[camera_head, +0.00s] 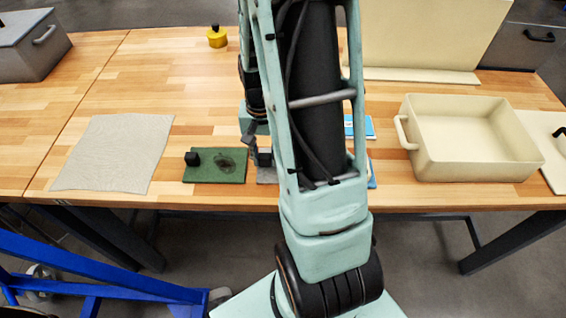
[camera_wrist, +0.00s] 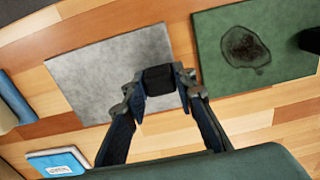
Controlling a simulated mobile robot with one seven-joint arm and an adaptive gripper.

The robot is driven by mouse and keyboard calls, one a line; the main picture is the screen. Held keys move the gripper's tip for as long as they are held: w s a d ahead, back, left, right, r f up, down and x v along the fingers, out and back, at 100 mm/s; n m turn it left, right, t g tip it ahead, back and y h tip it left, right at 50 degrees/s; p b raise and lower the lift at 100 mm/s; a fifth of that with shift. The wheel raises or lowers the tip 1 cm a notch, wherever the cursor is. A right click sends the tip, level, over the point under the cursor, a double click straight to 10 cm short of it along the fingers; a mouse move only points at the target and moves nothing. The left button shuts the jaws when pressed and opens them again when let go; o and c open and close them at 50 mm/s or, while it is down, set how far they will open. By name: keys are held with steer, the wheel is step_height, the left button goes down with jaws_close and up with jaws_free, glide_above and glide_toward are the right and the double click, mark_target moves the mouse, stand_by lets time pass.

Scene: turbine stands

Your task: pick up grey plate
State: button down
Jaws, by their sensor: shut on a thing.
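The grey plate (camera_wrist: 100,72) is a flat square with a black block-shaped knob (camera_wrist: 160,79) near one edge, seen in the wrist view. My gripper (camera_wrist: 161,84) has its two fingers on either side of this knob and is shut on it. In the head view the grey plate (camera_head: 267,176) shows only as a small part beside my arm, and my gripper (camera_head: 258,156) is just above it, partly hidden by the arm. I cannot tell whether the plate is clear of the table.
A green plate (camera_head: 222,168) with a dark stain and black knob lies close to the left. A pale cloth (camera_head: 115,152) lies further left. A cream bin (camera_head: 478,165) stands right. Blue booklets (camera_wrist: 57,162) lie near the grey plate. A yellow object (camera_head: 217,38) stands at the back.

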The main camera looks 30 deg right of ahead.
steer(key=shift+r, duration=0.1)
steer(key=shift+r+p, duration=0.6)
steer(key=shift+r, duration=0.15)
step_height(320, 180, up, 2)
steer(key=shift+w+r+p, duration=0.1)
steer(key=shift+p, duration=0.75)
steer(key=s+d+r+p, duration=0.2)
steer(key=s+d+r, duration=0.1)
steer(key=s+r, duration=0.6)
steer(key=shift+s+d, duration=0.15)
steer(key=shift+s, duration=2.25)
steer(key=shift+r, duration=0.1)
